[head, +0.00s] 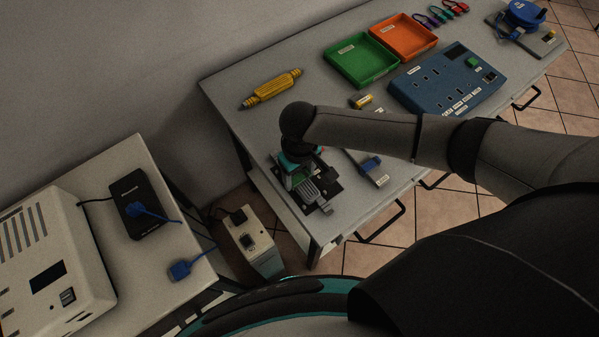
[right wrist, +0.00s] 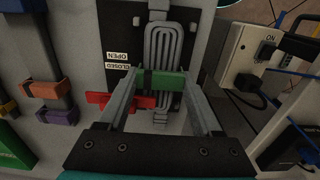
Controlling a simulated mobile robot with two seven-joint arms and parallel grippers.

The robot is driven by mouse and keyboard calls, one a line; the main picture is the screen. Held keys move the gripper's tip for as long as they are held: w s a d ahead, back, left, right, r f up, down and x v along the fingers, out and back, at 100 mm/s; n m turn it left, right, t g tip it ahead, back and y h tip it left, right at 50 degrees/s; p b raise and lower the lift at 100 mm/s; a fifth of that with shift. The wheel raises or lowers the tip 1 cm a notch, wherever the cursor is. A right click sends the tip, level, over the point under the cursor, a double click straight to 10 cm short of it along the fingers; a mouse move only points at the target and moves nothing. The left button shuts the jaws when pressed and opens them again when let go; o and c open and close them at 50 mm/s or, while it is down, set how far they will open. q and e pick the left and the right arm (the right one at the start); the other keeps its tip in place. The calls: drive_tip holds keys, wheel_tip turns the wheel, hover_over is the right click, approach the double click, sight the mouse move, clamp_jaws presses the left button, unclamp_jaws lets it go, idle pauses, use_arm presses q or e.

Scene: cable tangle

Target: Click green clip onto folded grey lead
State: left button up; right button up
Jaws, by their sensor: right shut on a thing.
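The green clip (right wrist: 162,83) sits between the fingers of my right gripper (right wrist: 165,86) in the right wrist view, and the fingers are shut on it. The folded grey lead (right wrist: 164,42) lies in flat loops on a black plate (right wrist: 197,48). The clip lies across the lead's near part; I cannot tell whether it is closed around it. In the head view my right gripper (head: 298,170) reaches down over the plate, and the grey lead (head: 317,189) shows beside it. The clip is mostly hidden there. My left gripper is not in view.
A red lever (right wrist: 120,101) sits beside the left finger, near "OPEN" and "CLOSED" labels. A rack with coloured clips (right wrist: 47,88) stands left of the plate. A socket box (right wrist: 262,52) stands to the right. Green (head: 362,62) and orange (head: 404,38) trays lie at the back.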

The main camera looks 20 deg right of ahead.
drive_tip(key=shift+f, duration=0.1)
drive_tip(key=o, duration=1.2)
drive_tip(key=shift+r+p, duration=3.55)
drive_tip(key=shift+p, duration=0.75)
